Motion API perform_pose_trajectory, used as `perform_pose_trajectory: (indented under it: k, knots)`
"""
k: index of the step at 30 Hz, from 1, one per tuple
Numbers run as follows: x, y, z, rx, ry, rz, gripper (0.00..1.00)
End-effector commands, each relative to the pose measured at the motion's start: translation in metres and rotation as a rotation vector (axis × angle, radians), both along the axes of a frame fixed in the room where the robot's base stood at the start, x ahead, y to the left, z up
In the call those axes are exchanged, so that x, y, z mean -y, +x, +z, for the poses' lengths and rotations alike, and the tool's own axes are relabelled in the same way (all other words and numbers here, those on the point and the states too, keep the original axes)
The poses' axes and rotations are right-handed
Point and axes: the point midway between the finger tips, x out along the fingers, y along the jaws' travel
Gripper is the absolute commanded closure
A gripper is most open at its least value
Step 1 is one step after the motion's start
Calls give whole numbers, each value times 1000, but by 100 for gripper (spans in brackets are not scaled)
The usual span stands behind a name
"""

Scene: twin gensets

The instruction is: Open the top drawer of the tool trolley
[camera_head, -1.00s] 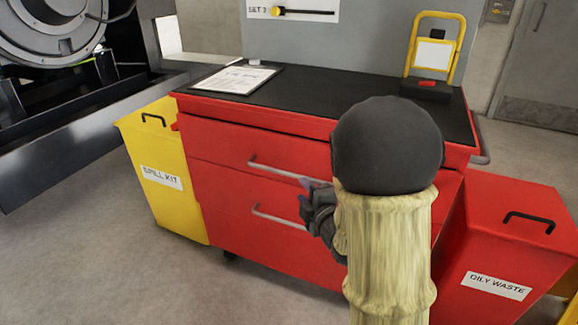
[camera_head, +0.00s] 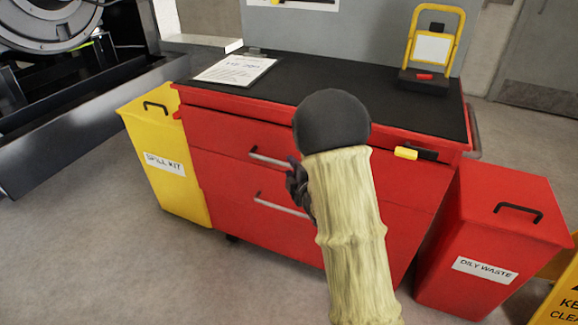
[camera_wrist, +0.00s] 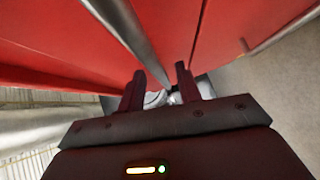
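The red tool trolley (camera_head: 225,185) stands ahead with a black top. Its top drawer (camera_head: 225,132) looks shut and has a pale bar handle (camera_head: 268,158). A lower drawer has a similar bar (camera_head: 280,207). A metal bar (camera_wrist: 125,28) runs down to the gap between the fingertips. I cannot tell whether the fingers touch it.
A yellow spill kit bin (camera_head: 185,192) stands against the trolley's left side, and a red oily waste bin (camera_head: 490,245) at its right. A yellow-and-black piece (camera_head: 406,153) is on the trolley's upper right front. A yellow sign (camera_head: 560,305) stands at lower right.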

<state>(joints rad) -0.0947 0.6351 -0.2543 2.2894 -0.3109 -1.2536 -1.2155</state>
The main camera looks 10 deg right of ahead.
Motion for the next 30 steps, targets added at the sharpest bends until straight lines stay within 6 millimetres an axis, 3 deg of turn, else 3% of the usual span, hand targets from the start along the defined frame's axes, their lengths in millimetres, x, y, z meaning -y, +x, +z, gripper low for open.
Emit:
perform_pose_trajectory:
  k: [6,14,15,20,30]
  knots:
    - [-3,21,-3,0,-1,-1,66]
    - [-4,23,-3,-1,0,-1,66]
    - [-4,23,-3,-1,0,-1,68]
    - [-4,22,-3,-1,0,-1,99]
    - [-5,22,-3,-1,0,-1,100]
